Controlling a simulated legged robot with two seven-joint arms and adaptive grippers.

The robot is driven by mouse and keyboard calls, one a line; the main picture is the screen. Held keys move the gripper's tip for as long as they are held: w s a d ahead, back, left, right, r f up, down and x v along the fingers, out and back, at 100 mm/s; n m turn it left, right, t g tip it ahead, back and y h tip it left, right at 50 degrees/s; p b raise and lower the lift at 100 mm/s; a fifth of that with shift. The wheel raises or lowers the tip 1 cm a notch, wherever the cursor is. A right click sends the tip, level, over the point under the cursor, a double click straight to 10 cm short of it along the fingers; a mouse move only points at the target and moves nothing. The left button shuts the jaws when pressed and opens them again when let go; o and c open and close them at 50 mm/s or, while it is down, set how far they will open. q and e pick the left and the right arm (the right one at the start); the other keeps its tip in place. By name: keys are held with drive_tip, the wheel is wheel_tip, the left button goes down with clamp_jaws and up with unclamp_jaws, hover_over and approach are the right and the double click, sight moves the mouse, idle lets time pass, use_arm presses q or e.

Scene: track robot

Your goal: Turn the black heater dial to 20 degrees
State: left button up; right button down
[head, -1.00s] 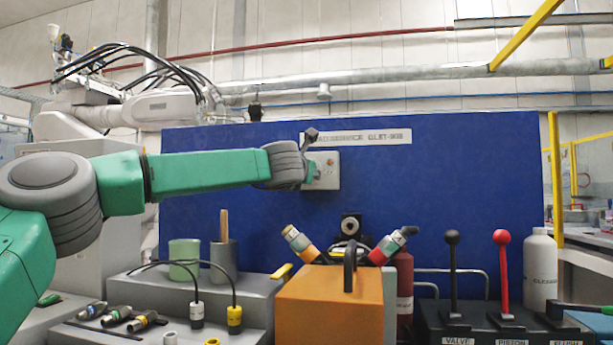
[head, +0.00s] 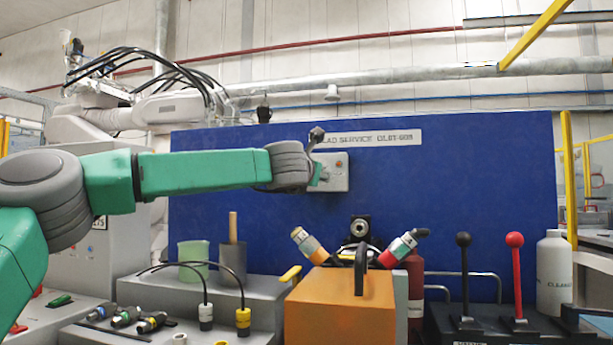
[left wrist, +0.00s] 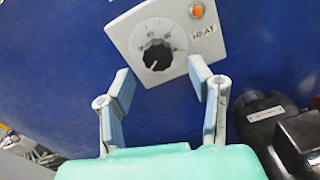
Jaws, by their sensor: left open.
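The black heater dial (left wrist: 157,55) sits on a pale square plate (left wrist: 131,34) marked HEAT, with numbers around the dial. In the left wrist view its white pointer mark is toward the lower left; the exact reading is too small to tell. In the head view the plate (head: 340,172) is on the blue panel, and my left gripper and wrist hide the dial. My left gripper (left wrist: 165,84) is open, with one finger on each side below the dial, apart from it and empty. It also shows in the head view (head: 318,158). My right gripper is not in view.
An orange indicator (left wrist: 197,11) is on the plate near the dial. Below stand an orange box (head: 335,310), connectors (head: 310,246), and black (head: 464,240) and red (head: 515,240) levers.

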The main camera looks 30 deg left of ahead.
use_arm(q)
drive_tip(key=v, duration=0.8)
drive_tip(key=shift+s, duration=0.3)
drive_tip(key=shift+f, duration=0.15)
